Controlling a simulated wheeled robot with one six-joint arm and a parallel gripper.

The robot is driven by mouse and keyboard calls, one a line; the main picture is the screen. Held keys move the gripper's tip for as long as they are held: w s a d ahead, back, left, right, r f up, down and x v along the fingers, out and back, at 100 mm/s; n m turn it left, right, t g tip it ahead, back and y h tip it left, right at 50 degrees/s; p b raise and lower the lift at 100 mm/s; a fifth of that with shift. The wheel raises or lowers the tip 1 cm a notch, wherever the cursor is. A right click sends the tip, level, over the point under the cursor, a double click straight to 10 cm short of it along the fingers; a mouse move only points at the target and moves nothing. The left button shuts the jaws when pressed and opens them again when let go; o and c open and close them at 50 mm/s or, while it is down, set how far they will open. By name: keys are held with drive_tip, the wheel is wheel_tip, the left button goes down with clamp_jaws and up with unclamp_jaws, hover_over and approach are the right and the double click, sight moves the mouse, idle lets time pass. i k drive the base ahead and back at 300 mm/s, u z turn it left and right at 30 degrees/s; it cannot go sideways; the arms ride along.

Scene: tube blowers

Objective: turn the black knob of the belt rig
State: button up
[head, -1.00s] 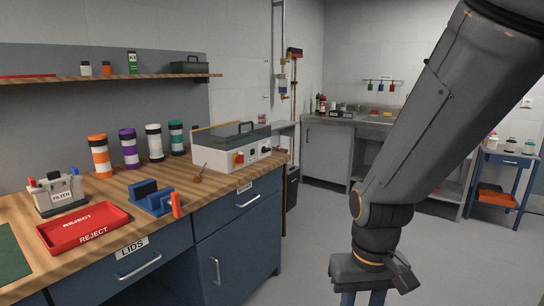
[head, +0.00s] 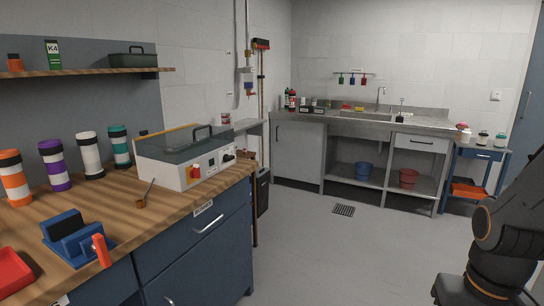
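A white boxy machine (head: 180,166) with a grey see-through lid and a handle stands at the right end of the wooden bench; it looks like the belt rig. Its front panel has a red switch on yellow (head: 194,173) and, at the right end, a small black knob (head: 228,157). The knob's marking is too small to read.
The wooden bench (head: 115,212) has blue drawers below. A blue fixture with a red clamp (head: 76,240), a small brown scoop (head: 142,203) and several banded tubes stand on it. The grey floor (head: 335,260) in front is clear. A steel sink counter (head: 375,122) is at the back.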

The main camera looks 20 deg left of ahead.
sight(226, 158)
drive_tip(key=u, duration=0.1)
drive_tip(key=i, duration=1)
drive_tip(key=u, duration=0.85)
